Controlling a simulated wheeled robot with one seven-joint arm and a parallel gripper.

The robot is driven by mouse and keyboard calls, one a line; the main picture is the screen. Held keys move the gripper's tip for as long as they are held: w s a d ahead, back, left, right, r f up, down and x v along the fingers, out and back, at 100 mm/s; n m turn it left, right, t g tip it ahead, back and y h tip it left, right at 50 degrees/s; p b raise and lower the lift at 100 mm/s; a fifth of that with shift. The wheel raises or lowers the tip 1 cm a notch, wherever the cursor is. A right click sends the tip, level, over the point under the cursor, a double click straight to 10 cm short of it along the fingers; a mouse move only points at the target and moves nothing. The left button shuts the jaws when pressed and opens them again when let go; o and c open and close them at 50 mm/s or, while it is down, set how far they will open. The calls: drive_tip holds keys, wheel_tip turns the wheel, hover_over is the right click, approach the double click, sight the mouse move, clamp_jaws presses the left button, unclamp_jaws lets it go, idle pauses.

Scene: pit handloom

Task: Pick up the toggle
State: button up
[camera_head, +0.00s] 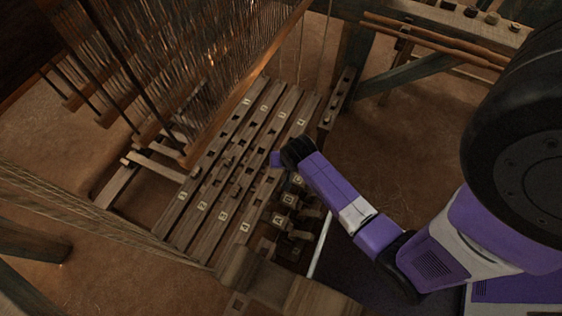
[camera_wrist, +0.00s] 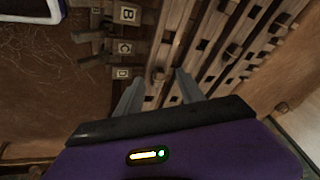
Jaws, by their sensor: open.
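Several small wooden toggles sit along slotted planks, and I cannot tell from the frames which one the task names. One rounded wooden toggle (camera_wrist: 158,74) shows between my fingertips in the wrist view, on the nearest plank. Its lower part and any contact with the fingers are unclear. My gripper (camera_wrist: 158,84) is open, with one grey finger on each side of that toggle. In the head view my gripper (camera_head: 276,160) is over the right-hand planks and hides what is under it. Another toggle (camera_wrist: 232,50) stands farther right in the wrist view.
Slotted planks (camera_head: 215,185) with pale labels run diagonally beneath the loom's hanging threads (camera_head: 200,75). Lettered blocks (camera_wrist: 124,47) stand left of my fingers in the wrist view. A wooden beam frame (camera_head: 400,75) is at the back right. Bare earth floor lies around.

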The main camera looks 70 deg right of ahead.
drive_tip(key=w+d+m+g+y+b, duration=0.1)
drive_tip(key=d, duration=0.1)
drive_tip(key=w+d+f+m+g+b, duration=0.1)
drive_tip(key=d+m, duration=0.1)
drive_tip(key=w+d+f+m+y+b, duration=0.1)
drive_tip(key=d, duration=0.2)
drive_tip(key=shift+w+d+f+m+g+y, duration=0.1)
drive_tip(key=shift+w+m+g+y, duration=0.05)
drive_tip(key=shift+m+g+y, duration=0.2)
drive_tip(key=shift+w+d+m+g+b, duration=0.15)
drive_tip(key=shift+d+m+g+b, duration=0.1)
drive_tip(key=shift+d+m+b, duration=0.15)
drive_tip(key=f+b, duration=0.3)
drive_tip(key=f, duration=0.4)
drive_tip(key=shift+w+f, duration=0.2)
clamp_jaws()
